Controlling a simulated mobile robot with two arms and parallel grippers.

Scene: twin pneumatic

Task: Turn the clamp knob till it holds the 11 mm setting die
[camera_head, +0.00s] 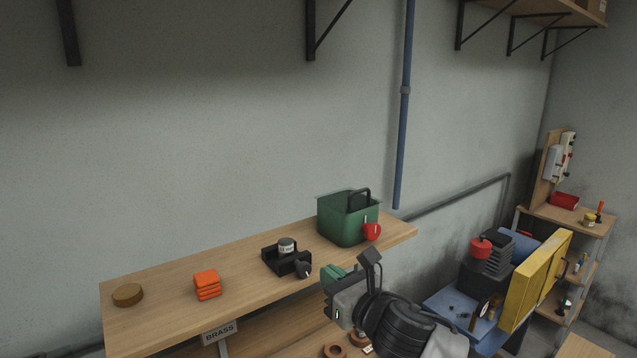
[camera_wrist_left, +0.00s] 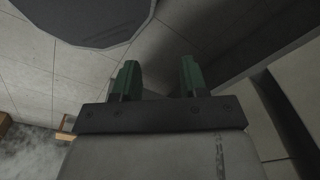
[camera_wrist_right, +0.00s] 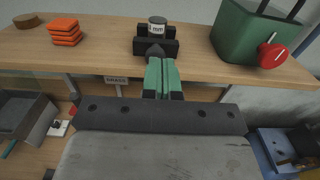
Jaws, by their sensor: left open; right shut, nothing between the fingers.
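A black clamp fixture (camera_head: 272,258) stands on the wooden shelf top, and it also shows in the right wrist view (camera_wrist_right: 170,47). A grey die (camera_head: 286,244) with a white label sits upright in it; the label is too small to read surely. The dark clamp knob (camera_head: 304,269) sticks out of its front, toward the shelf edge. My right gripper (camera_head: 331,277) is shut and empty. In the right wrist view its green fingertips (camera_wrist_right: 161,61) appear just below the knob (camera_wrist_right: 155,50); I cannot tell whether they touch. My left gripper (camera_wrist_left: 156,80) is open and empty, away from the shelf.
A green caddy (camera_head: 345,222) with a red round part (camera_head: 372,231) stands right of the clamp. Orange blocks (camera_head: 207,284) and a brown disc (camera_head: 128,294) lie to the left. A BRASS label (camera_head: 220,332) hangs on the shelf front. A blue bench with a yellow panel (camera_head: 540,280) stands right.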

